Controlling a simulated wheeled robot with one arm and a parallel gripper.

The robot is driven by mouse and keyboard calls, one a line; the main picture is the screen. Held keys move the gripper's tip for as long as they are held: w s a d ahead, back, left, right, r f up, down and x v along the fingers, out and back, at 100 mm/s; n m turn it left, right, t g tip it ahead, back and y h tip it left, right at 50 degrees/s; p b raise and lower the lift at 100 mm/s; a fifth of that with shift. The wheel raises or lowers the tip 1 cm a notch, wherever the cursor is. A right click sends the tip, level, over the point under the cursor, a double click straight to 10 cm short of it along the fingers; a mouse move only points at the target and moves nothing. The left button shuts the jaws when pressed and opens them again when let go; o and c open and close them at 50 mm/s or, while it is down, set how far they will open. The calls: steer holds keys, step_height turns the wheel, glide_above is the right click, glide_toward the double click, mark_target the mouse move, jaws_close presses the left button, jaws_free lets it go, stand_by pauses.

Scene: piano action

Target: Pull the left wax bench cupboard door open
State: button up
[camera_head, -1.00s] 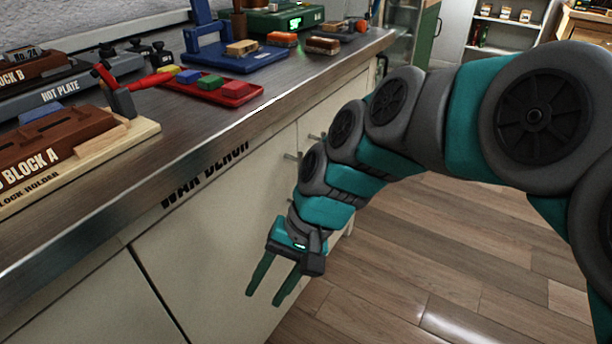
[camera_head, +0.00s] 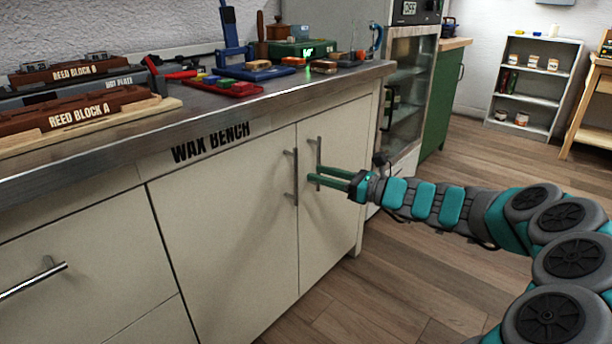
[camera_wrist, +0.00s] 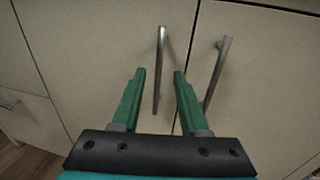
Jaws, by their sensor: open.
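The left wax bench cupboard door (camera_head: 222,225) is shut, flush with the cabinet front. Its upright metal bar handle (camera_head: 290,178) is near its right edge, and the handle also shows in the wrist view (camera_wrist: 158,85). My gripper (camera_head: 311,177) is open and empty in front of the doors, its fingers pointing toward them. In the head view the fingers cross in front of the right door's handle (camera_head: 319,152). In the wrist view (camera_wrist: 157,73) the left handle lines up between the two fingertips. The fingers appear short of the left handle; the exact gap is unclear.
The right door (camera_head: 338,215) is also shut. Drawers with a bar handle (camera_head: 35,278) lie to the left. The bench top (camera_head: 205,112) carries reed blocks, a red tray and tools. A glass-fronted cabinet (camera_head: 407,90) stands beyond. The wooden floor in front is clear.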

steer(key=x, duration=0.7)
steer(key=shift+w+a, duration=0.1)
steer(key=shift+a, duration=0.3)
steer(key=shift+r, duration=0.1)
jaws_close()
stand_by(1.0)
